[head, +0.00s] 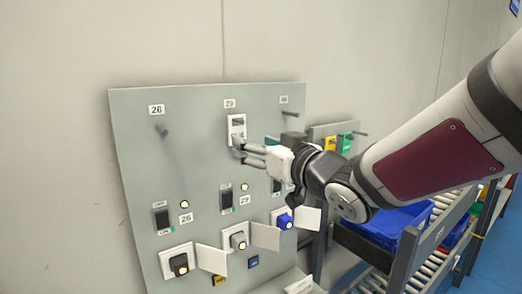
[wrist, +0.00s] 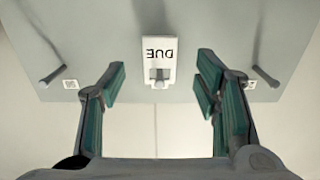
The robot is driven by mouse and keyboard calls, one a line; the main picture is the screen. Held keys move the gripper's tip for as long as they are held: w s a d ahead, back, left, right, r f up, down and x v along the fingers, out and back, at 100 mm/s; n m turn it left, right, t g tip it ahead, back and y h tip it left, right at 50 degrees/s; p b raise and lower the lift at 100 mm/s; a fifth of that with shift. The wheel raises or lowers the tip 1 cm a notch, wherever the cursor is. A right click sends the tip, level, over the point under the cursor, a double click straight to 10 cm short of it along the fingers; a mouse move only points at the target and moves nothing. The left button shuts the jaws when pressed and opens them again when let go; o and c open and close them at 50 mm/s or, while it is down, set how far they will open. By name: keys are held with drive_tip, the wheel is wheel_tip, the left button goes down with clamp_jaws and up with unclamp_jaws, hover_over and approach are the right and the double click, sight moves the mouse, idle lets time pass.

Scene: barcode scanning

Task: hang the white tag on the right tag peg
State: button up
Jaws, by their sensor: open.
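The white tag (head: 237,123) hangs on the middle peg of the grey panel, under the label 29. In the wrist view the tag (wrist: 159,48) shows upside down with the word DUE, and the peg passes through its lower part there. My gripper (head: 241,151) is at the tag's lower part in the head view. In the wrist view my gripper (wrist: 160,82) is open, with one finger on each side of the tag and a gap to both. The right tag peg (head: 291,114) is bare; it seems to be the left one in the wrist view (wrist: 55,76).
The left peg (head: 162,131) is also bare. Below are switches, open white flaps (head: 211,259) and lit knobs that stick out from the grey panel (head: 200,105). A side board with yellow and green tags (head: 330,144) and a blue bin (head: 384,242) are at the right.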

sight(240, 130)
drive_tip(key=shift+b+x, duration=1.2)
drive_tip(key=shift+x, duration=3.05)
drive_tip(key=c, duration=1.2)
drive_tip(key=shift+r+b, duration=0.15)
drive_tip(key=shift+b, duration=0.2)
drive_tip(key=shift+v, duration=1.2)
drive_tip(key=shift+p+v, duration=0.4)
drive_tip(key=shift+v, duration=1.15)
